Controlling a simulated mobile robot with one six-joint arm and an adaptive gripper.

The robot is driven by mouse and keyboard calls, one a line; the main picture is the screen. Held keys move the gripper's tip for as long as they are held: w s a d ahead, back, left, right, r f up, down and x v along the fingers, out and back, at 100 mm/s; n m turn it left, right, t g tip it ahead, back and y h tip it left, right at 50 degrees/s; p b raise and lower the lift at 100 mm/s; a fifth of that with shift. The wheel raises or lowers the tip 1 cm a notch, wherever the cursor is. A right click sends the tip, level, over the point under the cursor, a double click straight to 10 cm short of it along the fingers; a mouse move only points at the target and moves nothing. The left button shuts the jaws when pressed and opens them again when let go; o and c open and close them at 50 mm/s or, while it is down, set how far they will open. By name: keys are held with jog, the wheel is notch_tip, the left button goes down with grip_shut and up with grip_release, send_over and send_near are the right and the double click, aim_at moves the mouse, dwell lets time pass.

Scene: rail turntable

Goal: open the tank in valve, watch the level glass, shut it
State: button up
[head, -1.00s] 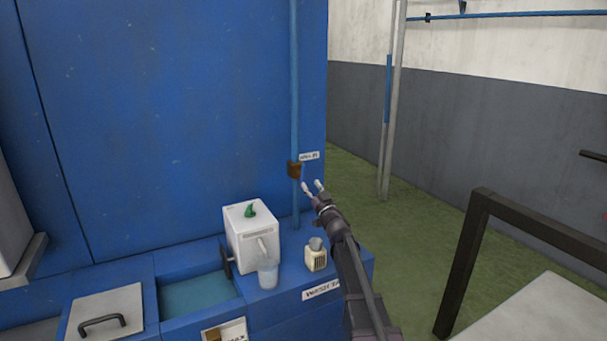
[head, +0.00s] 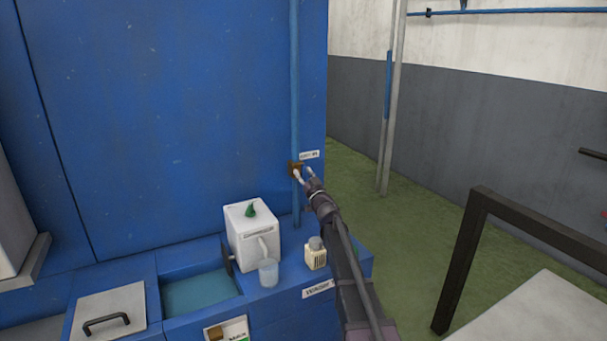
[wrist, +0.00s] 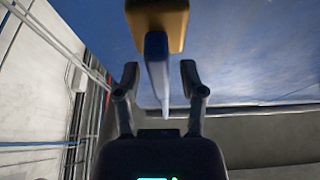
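The valve is a brown-brass block (head: 295,168) on a vertical blue pipe (head: 295,70), beside a small white label (head: 309,155). In the wrist view its brass body (wrist: 157,25) is at the top, and a blue lever (wrist: 157,75) points down from it. My gripper (head: 303,174) is right at the valve. In the wrist view my gripper (wrist: 160,72) has its two fingers apart, one on each side of the lever, with gaps visible. A blue length (head: 388,85) on a white upright pipe stands behind; I cannot tell whether it is the level glass.
Below the valve, a blue counter holds a white box (head: 252,235) with a green top, a clear cup (head: 268,272) and a small cream bottle (head: 316,255). An open basin (head: 200,293) lies left. A dark frame (head: 462,255) stands right, with green floor between.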

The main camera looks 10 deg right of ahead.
grip_shut()
jog(key=shift+n, duration=0.3)
jog(key=shift+a+n+g+y, duration=0.1)
jog(key=shift+n+g+y, duration=0.2)
jog(key=shift+n+y, duration=0.55)
jog(key=shift+n+g+y, duration=0.3)
jog(key=shift+n+y, duration=0.05)
jog(key=shift+n, duration=1)
jog(key=shift+o, duration=0.9)
grip_release()
jog(key=shift+m+h, duration=0.3)
jog(key=shift+m, duration=0.2)
